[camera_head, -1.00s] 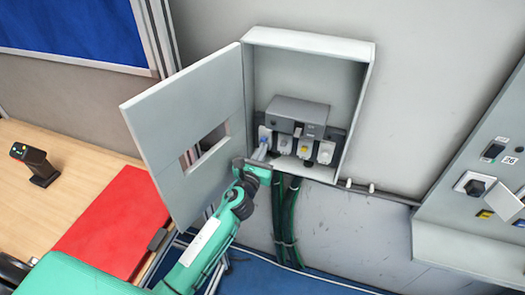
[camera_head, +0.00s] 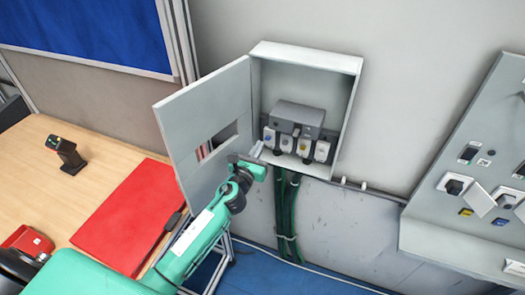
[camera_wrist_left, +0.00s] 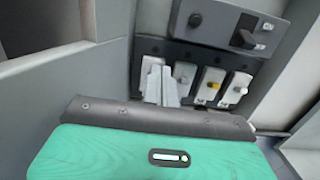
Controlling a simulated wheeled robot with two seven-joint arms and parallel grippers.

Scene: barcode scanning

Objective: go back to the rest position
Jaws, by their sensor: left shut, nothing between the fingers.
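My left gripper (camera_head: 257,149) is shut and empty. In the head view it is in front of the lower left part of the open grey wall box (camera_head: 311,88), just below and left of its row of switches (camera_head: 296,144). In the left wrist view the closed fingers (camera_wrist_left: 167,82) point at the switches and hide part of the leftmost one (camera_wrist_left: 151,70). Whether the fingertips touch anything cannot be told. My right gripper is in neither view.
The box door (camera_head: 205,115) stands open left of my left gripper, close to the forearm. A wooden table (camera_head: 105,180) holds a red mat (camera_head: 130,215) and a black scanner (camera_head: 68,155). A grey control panel (camera_head: 455,220) is at the right. Green cables (camera_head: 287,210) hang below the box.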

